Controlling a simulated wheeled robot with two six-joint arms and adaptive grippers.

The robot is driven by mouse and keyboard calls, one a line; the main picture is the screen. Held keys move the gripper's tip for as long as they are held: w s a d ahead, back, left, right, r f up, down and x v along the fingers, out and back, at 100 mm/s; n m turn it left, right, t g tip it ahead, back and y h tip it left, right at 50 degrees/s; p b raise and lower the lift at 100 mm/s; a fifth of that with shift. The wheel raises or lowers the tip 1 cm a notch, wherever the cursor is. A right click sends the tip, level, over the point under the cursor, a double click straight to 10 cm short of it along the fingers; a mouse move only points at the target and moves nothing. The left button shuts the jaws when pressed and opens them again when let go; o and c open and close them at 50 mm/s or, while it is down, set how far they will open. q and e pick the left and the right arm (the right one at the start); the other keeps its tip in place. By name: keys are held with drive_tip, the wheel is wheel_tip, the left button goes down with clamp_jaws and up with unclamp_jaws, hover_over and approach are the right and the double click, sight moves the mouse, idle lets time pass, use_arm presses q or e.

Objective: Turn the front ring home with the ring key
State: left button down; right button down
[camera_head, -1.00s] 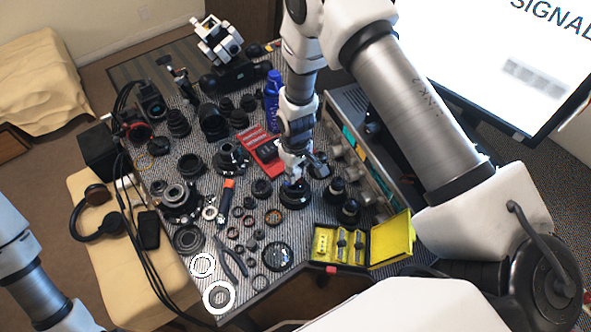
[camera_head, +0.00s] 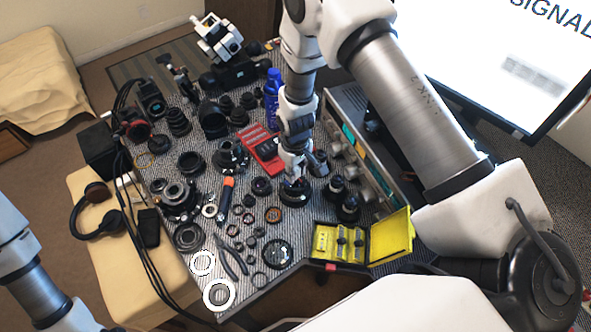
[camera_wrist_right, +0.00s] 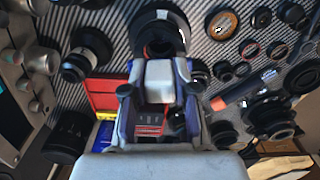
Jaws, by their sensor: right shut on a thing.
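My right gripper (camera_head: 294,177) points down at a dark, round lens (camera_head: 295,197) near the middle right of the table. It is shut on a small tool, which I take to be the ring key; the fingers hide most of it. In the right wrist view my gripper (camera_wrist_right: 158,62) is in front of the same lens (camera_wrist_right: 158,18), with its fingers covering the lens's near side. The front ring cannot be told apart from the lens body, nor can I tell whether the key touches it. My left arm enters at the lower left, with its gripper out of frame.
Two dark lenses (camera_head: 348,207) stand just right of the gripper, with an open yellow case (camera_head: 391,238) in front. A red box (camera_head: 262,148) and blue bottle (camera_head: 272,97) are behind. Loose rings and an orange-black screwdriver (camera_head: 226,196) lie to the left.

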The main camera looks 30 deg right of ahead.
drive_tip(key=shift+f+b, duration=0.5)
drive_tip(key=shift+f, duration=0.25)
idle(0.8)
drive_tip(key=m, duration=0.4)
drive_tip(key=shift+m, duration=0.4)
drive_tip(key=m, duration=0.5)
drive_tip(key=shift+a, duration=0.1)
drive_tip(key=m, duration=0.5)
drive_tip(key=shift+f+m, duration=0.1)
drive_tip(key=shift+m, duration=0.3)
drive_tip(key=m, duration=0.4)
drive_tip(key=shift+w+m, duration=0.1)
drive_tip(key=shift+m, duration=0.3)
